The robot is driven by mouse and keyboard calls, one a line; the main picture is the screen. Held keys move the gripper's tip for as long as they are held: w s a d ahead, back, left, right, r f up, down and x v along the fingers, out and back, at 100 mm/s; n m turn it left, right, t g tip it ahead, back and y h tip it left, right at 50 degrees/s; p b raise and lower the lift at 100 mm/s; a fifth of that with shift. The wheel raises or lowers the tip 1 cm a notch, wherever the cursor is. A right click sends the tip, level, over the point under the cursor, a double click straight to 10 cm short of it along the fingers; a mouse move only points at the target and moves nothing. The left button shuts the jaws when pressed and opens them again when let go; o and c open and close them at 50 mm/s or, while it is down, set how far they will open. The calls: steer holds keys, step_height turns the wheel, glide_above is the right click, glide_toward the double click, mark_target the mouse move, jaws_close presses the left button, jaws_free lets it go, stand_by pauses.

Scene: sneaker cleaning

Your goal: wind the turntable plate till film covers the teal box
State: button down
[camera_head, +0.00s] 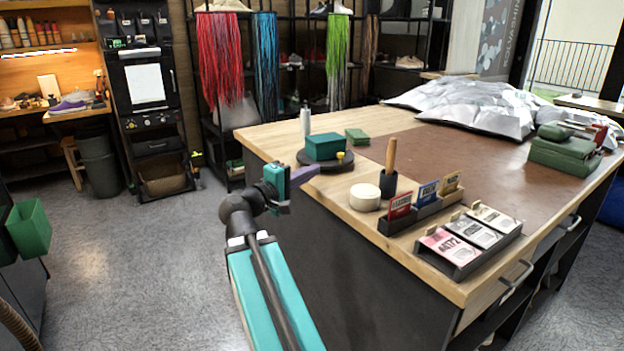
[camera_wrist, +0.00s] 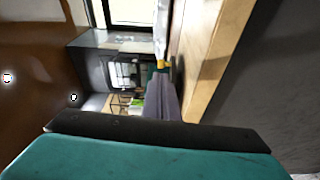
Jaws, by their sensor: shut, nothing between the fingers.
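The teal box (camera_head: 325,146) sits on the dark round turntable plate (camera_head: 313,163) at the near left part of the workbench. A small yellow knob (camera_head: 340,157) stands at the plate's near right edge. I can make out no film on the box. My gripper (camera_head: 312,172) is shut and empty, with its purple fingers just in front of the plate's near left edge. I cannot tell whether they touch it. In the wrist view the shut fingers (camera_wrist: 162,82) point at a yellow spot (camera_wrist: 161,65), likely the knob; the box is mostly hidden there.
A white bottle (camera_head: 305,120) stands behind the box, and a green block (camera_head: 357,136) to its right. A white round tub (camera_head: 364,197), a dark brush cup (camera_head: 388,183) and card trays (camera_head: 468,240) stand nearer on the bench. Crumpled silver sheeting (camera_head: 480,105) lies at the back.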

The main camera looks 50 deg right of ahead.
steer(key=shift+s+a+f+b, duration=0.1)
steer(key=shift+a+f+b, duration=0.2)
steer(key=shift+b, duration=0.6)
steer(key=shift+a+r+b, duration=0.15)
steer(key=shift+a+b, duration=0.35)
steer(key=shift+a, duration=0.25)
steer(key=shift+a+r+b, duration=0.1)
steer(key=shift+a+b, duration=0.35)
steer(key=shift+a, duration=0.3)
steer(key=shift+f, duration=0.1)
